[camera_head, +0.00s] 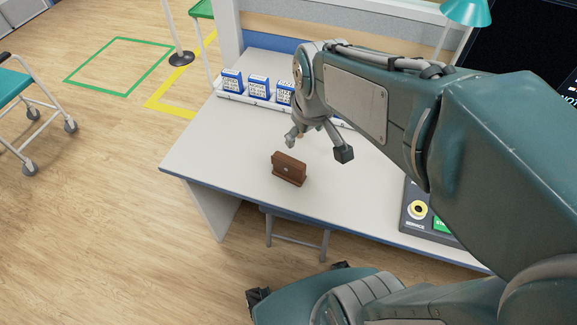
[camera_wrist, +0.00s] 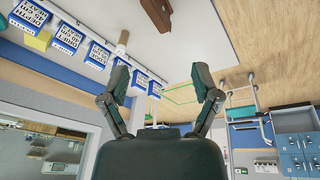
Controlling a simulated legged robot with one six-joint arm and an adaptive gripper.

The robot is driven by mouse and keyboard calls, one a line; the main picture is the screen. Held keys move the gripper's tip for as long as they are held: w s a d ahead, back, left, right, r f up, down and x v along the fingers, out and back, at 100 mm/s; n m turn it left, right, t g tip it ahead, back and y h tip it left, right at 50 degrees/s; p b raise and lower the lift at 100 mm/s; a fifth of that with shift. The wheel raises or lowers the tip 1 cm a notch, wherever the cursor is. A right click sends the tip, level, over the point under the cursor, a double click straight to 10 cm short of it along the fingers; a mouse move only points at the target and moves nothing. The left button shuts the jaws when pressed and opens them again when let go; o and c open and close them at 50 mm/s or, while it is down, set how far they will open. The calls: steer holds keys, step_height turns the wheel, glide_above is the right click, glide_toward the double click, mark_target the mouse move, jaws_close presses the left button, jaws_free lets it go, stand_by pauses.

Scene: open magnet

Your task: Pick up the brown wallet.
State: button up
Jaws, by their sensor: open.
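The brown wallet (camera_head: 289,168) stands upright on the light grey desk (camera_head: 220,150), near its front edge, with a small pale spot on its face. In the wrist view the wallet (camera_wrist: 157,14) shows at the top edge, partly cut off. My gripper (camera_head: 318,146) is above the desk, just behind and above the wallet, with its two fingers spread apart and empty. In the wrist view my gripper (camera_wrist: 160,82) also shows its two fingers wide apart, with nothing between them close by. The wallet appears apart from the fingers.
Several blue-and-white boxes (camera_head: 259,87) stand in a row along the back of the desk. A control panel with a yellow-ringed button (camera_head: 417,209) is at the right. A teal lamp (camera_head: 466,12) stands at the back right. The desk left of the wallet is clear.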

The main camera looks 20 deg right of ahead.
steer(key=w+f+n+g, duration=0.2)
steer(key=w+f+n, duration=0.1)
steer(key=w+f, duration=0.35)
steer(key=n+g, duration=0.1)
steer(key=n, duration=0.1)
glide_above(289, 167)
steer(key=w, duration=0.1)
steer(key=f, duration=0.5)
steer(key=d+f, duration=0.1)
steer(key=f, duration=0.2)
steer(key=shift+w+f, duration=0.2)
steer(key=shift+f, duration=0.15)
steer(key=f, duration=1)
steer(key=shift+a+f, duration=0.25)
steer(key=shift+f, duration=0.15)
jaws_close()
